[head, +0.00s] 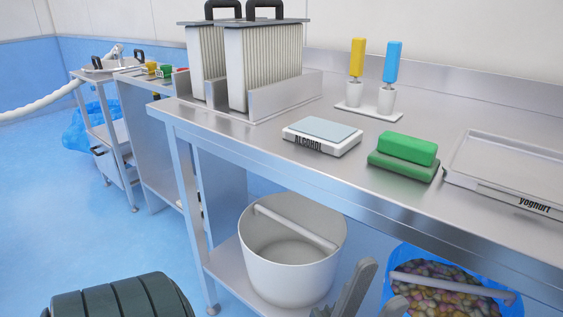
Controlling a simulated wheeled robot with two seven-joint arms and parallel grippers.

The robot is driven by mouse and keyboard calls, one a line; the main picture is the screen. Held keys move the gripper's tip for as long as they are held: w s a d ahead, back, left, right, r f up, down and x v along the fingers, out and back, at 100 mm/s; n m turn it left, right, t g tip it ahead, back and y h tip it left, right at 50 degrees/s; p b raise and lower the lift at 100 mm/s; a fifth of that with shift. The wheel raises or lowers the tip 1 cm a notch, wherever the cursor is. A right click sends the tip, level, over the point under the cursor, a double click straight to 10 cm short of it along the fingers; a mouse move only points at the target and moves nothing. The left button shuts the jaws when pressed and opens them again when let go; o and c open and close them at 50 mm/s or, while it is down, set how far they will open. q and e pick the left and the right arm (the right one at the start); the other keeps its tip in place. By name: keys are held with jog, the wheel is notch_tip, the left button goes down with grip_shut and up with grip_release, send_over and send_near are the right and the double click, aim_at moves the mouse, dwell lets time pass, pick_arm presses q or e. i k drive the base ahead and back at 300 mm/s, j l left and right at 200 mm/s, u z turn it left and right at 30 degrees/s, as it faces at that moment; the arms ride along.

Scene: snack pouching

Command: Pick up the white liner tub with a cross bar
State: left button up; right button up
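The white liner tub (285,272) stands upright on the lower shelf under the steel bench. Its pale cross bar (292,227) spans the open mouth from upper left to lower right, and the inside looks empty. My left gripper (382,281) shows at the bottom edge, right of the tub, as grey finger parts with a gap between them. It looks open and empty and stands apart from the cross bar; most of it is cut off by the frame. My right gripper is not in view.
A blue tub (507,301) of colourful pieces, also with a bar, stands right of the white tub. The steel bench (235,132) overhangs both; its front leg (188,215) is left of the white tub. Blue floor (90,235) is open at left.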

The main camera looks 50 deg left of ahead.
aim_at(293, 244)
jog(key=k+j+u, duration=0.15)
jog(key=u, duration=1.3)
jog(key=k+l+z, duration=0.2)
jog(key=k+z, duration=0.15)
jog(key=k, duration=0.2)
